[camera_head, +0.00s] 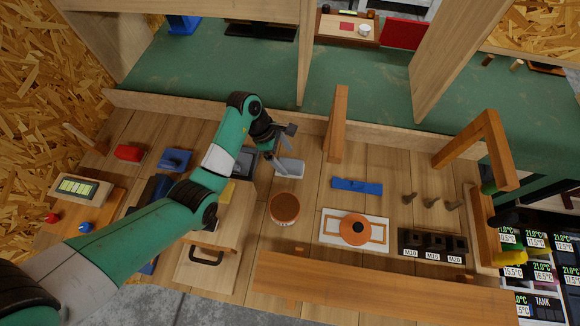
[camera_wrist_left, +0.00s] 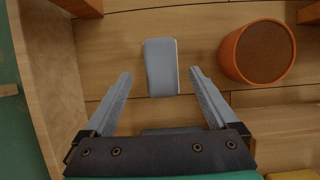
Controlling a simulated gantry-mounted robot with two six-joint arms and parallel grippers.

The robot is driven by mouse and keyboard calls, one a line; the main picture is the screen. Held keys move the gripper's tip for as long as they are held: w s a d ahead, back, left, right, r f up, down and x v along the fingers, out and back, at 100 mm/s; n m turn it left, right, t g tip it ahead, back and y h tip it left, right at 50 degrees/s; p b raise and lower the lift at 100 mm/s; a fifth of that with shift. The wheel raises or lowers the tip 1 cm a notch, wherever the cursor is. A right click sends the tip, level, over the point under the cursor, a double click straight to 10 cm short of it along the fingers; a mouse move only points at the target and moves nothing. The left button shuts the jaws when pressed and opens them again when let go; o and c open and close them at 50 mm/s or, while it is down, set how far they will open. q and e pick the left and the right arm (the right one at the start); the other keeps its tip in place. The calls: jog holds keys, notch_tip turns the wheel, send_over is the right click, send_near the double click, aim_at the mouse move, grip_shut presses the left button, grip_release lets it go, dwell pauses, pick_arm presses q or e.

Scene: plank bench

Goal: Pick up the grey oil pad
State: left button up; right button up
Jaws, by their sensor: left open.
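The grey oil pad (camera_head: 289,168) is a small light-grey rounded block lying flat on the plank bench. In the left wrist view the pad (camera_wrist_left: 161,66) lies ahead of and between the fingertips. My left gripper (camera_head: 284,146) is open and empty above the bench beside the pad. In the wrist view its two fingers (camera_wrist_left: 160,76) are spread on either side of the pad's near end, with gaps on both sides. My right gripper is not in view.
A round orange-brown pot (camera_head: 285,209) stands near the pad, and in the wrist view the pot (camera_wrist_left: 258,51) is at right. A wooden post (camera_head: 337,125) rises to the right. A blue part (camera_head: 357,186) lies farther right. Bare planks surround the pad.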

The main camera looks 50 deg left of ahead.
aim_at(288, 163)
pick_arm(q)
jog(key=b+x, duration=0.2)
jog(key=x, duration=0.3)
jog(key=shift+s, duration=0.2)
jog(key=c, duration=1.4)
